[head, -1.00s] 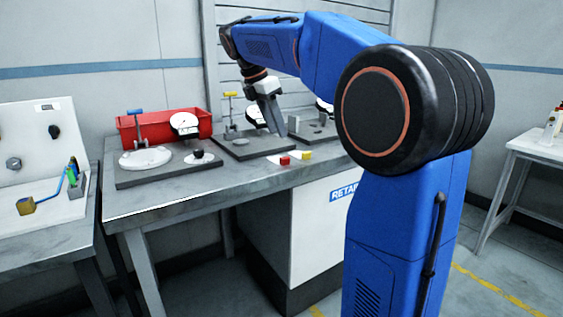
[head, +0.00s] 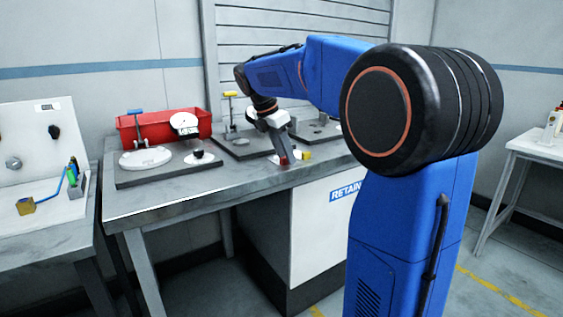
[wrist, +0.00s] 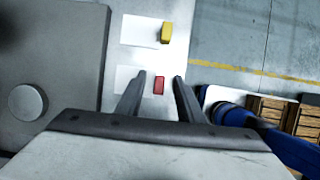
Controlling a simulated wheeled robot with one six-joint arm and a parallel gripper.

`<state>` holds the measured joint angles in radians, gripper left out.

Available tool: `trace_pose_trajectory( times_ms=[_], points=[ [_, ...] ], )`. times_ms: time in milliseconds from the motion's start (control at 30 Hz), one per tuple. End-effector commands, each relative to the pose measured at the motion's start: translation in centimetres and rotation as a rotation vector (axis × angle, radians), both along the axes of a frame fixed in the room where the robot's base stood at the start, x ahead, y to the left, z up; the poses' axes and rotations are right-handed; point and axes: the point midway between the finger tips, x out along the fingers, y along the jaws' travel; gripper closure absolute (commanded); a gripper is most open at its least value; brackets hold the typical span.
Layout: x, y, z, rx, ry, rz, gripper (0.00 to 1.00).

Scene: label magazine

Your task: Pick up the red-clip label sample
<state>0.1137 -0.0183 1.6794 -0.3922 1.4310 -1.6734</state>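The red clip (wrist: 158,85) shows in the wrist view at the right edge of a white label (wrist: 127,78), between the two fingers of my gripper (wrist: 160,77). The fingers are apart, with visible gaps on both sides of the clip. In the head view my gripper (head: 284,158) points down over the bench front, and the red clip (head: 284,160) is partly hidden by it. A yellow clip (wrist: 166,32) sits on a second white label (wrist: 138,30) beyond the first; the yellow clip (head: 307,155) is just right of my gripper in the head view.
A dark plate (wrist: 60,50) with a round metal post (wrist: 27,102) lies left of the labels. A red bin (head: 150,127) and a dial-gauge fixture (head: 165,178) stand farther left on the bench. The bench edge is close by the clips.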

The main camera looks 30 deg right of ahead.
Motion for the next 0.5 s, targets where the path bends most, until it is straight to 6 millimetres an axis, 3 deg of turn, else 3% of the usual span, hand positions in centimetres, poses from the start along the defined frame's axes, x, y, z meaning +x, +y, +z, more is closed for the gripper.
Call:
trace_pose_trajectory(
  times_ms=[133, 267, 300, 500],
  points=[
    [0.01, 0.00, 0.02, 0.000, 0.000, 0.000, 0.66],
    [0.01, 0.00, 0.03, 0.000, 0.000, 0.000, 0.97],
    [0.01, 0.00, 0.03, 0.000, 0.000, 0.000, 1.00],
    [0.01, 0.01, 0.04, 0.000, 0.000, 0.000, 1.00]
  ],
)
